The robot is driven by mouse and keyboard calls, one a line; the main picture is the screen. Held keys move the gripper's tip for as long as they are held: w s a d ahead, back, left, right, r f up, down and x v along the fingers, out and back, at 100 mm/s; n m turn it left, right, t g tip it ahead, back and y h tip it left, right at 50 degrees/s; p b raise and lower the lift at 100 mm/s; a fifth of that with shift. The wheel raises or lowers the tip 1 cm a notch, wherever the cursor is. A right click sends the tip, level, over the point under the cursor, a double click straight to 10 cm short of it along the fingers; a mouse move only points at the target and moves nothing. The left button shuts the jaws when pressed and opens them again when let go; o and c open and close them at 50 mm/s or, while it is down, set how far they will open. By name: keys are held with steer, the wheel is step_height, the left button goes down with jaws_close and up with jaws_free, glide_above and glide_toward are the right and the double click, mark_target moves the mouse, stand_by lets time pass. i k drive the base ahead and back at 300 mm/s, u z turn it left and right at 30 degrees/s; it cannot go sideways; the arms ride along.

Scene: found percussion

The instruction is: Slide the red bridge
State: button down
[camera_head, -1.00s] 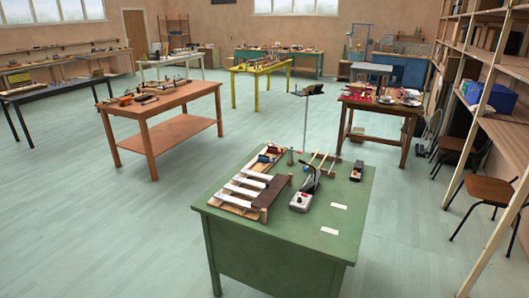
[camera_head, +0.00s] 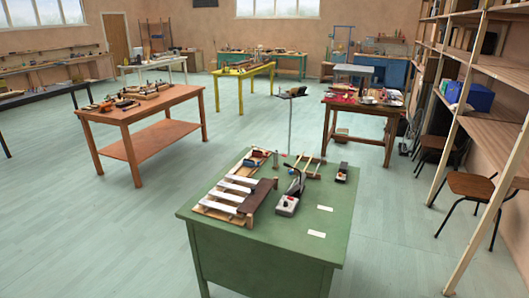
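I cannot pick out a red bridge for certain at this distance. A green desk (camera_head: 330,238) stands nearest me and bears a wooden frame with white bars (camera_head: 232,190) and a dark brown strip at its right. A small box with some red on it (camera_head: 257,156) lies at the back of the frame. My gripper is not in view.
A grey device with a dark lever (camera_head: 289,200), light wooden sticks (camera_head: 312,168) and a small dark object (camera_head: 342,172) lie on the desk. An orange-brown table (camera_head: 140,118) is at left. Shelving (camera_head: 490,120) and chairs (camera_head: 468,187) line the right. Floor is clear at left.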

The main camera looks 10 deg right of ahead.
mark_target(256, 153)
steer(key=i, duration=0.85)
steer(key=u, duration=0.05)
steer(key=k, duration=1.25)
steer(key=u, duration=0.4)
steer(key=i, duration=0.9)
steer(key=u, duration=0.2)
